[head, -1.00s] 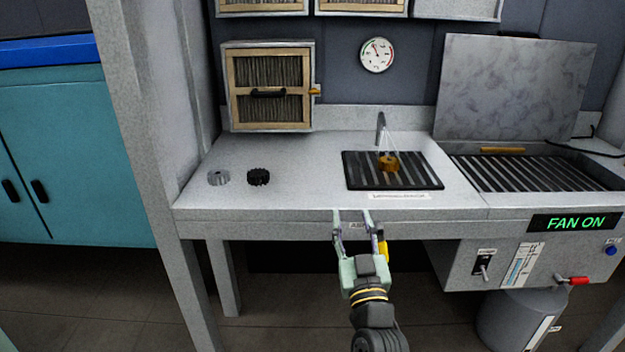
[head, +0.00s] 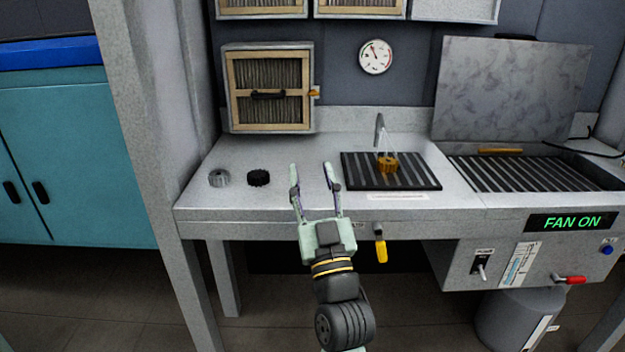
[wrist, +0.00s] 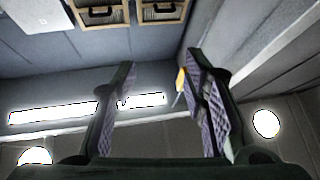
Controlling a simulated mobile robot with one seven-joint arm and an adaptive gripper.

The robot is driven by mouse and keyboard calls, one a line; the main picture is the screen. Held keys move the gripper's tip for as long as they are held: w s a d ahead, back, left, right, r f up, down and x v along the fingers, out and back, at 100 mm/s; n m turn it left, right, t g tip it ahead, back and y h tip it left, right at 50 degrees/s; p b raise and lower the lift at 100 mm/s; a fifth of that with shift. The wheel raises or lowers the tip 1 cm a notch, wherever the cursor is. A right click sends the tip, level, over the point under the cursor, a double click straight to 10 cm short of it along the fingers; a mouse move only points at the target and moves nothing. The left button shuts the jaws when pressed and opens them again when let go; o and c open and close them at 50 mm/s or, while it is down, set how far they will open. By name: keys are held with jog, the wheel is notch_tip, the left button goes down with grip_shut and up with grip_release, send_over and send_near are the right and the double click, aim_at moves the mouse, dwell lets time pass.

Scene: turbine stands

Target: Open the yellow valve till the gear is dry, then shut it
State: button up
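The yellow valve (head: 380,250) is under the bench's front edge, its lever hanging down. My gripper (head: 310,168) is open and empty, left of the valve and apart from it, with its fingertips around the front of the bench top in the head view. An orange-brown gear (head: 387,162) sits on the dark slatted mat under the bent nozzle (head: 379,128). Thin pale streaks run from the nozzle to the gear. In the wrist view the gripper (wrist: 160,70) is spread with nothing between the fingers. A small yellow piece there is too unclear to name.
A grey gear (head: 219,178) and a black gear (head: 258,177) stand on the bench's left. A filter cabinet (head: 230,90) and a gauge (head: 376,57) are behind. A lit FAN ON sign (head: 572,222), a switch (head: 480,265) and a red-handled valve (head: 572,280) are at right.

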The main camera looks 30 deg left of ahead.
aim_at(382, 251)
jog(key=shift+c, duration=0.4)
